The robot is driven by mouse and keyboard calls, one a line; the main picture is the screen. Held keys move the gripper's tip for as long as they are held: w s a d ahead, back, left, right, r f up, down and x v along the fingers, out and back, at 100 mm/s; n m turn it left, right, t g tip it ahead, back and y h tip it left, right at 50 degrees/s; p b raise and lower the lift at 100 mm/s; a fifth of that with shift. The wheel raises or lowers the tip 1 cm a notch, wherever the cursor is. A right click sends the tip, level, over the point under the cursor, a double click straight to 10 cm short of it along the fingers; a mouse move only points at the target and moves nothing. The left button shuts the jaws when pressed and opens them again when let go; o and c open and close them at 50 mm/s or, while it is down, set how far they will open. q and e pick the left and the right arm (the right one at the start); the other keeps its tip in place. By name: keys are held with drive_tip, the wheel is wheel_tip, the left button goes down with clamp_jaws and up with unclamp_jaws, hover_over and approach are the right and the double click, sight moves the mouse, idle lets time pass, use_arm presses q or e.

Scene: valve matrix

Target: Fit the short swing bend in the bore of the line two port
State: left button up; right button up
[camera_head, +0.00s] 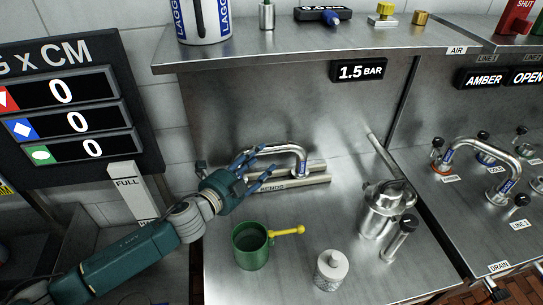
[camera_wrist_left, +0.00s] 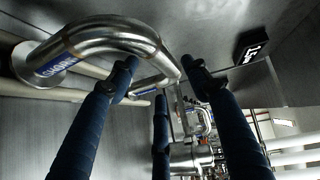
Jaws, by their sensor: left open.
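A shiny U-shaped bend pipe (camera_head: 285,148) with a blue tag lies at the bends rack (camera_head: 320,180) on the steel bench. In the left wrist view the bend (camera_wrist_left: 105,40) is close beyond my fingers, and its blue tag seems to read SHORT. My left gripper (camera_head: 250,162) is open, with its blue fingers spread at the bend's left side. In the wrist view the open fingers (camera_wrist_left: 160,75) have the bend across their tips; contact cannot be told. The ports are on the right panel (camera_head: 440,210); the line two label is too small to read surely. My right gripper is not in view.
A green mug (camera_head: 250,248) with a yellow handle, a grey-white canister (camera_head: 330,270) and a steel jug (camera_head: 385,208) stand on the bench. Another bend (camera_head: 478,148) sits on the right panel among small valves. A shelf (camera_head: 300,42) runs above the rack.

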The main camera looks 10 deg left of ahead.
sight(272, 151)
use_arm(q)
drive_tip(key=p+x, duration=0.1)
drive_tip(key=x, duration=0.5)
drive_tip(key=shift+w, duration=0.1)
drive_tip(key=shift+w+d+f, duration=0.1)
drive_tip(key=shift+w+d, duration=0.05)
drive_tip(key=shift+w, duration=0.05)
drive_tip(key=shift+c, duration=0.5)
clamp_jaws()
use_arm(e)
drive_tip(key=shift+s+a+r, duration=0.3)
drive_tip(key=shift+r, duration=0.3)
